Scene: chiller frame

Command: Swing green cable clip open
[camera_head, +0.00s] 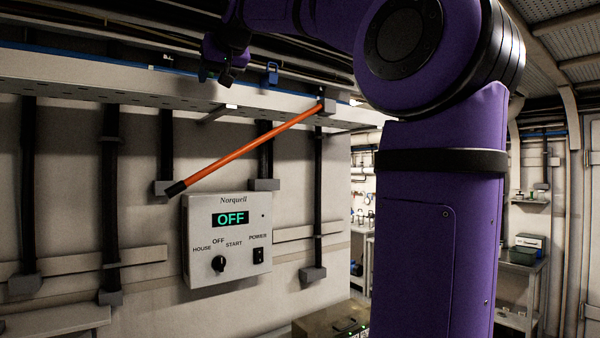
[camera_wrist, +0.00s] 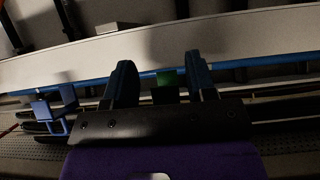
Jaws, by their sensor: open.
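The green cable clip (camera_wrist: 166,84) shows in the wrist view as a small dark green block on the blue cable (camera_wrist: 140,82). It sits between the two fingers of my gripper (camera_wrist: 158,72), nearer the right finger. The fingers are apart. I cannot tell whether either touches the clip, and its lower part is hidden behind the gripper body. In the head view my gripper (camera_head: 216,74) is at the cable tray, and I cannot make out the green clip there.
A blue clip (camera_wrist: 55,108) stands left of my gripper in the wrist view; a blue clip also shows in the head view (camera_head: 271,74). The pale tray (camera_head: 100,82) runs along the wall. Below are an orange bar (camera_head: 250,146) and a control box (camera_head: 228,240) reading OFF.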

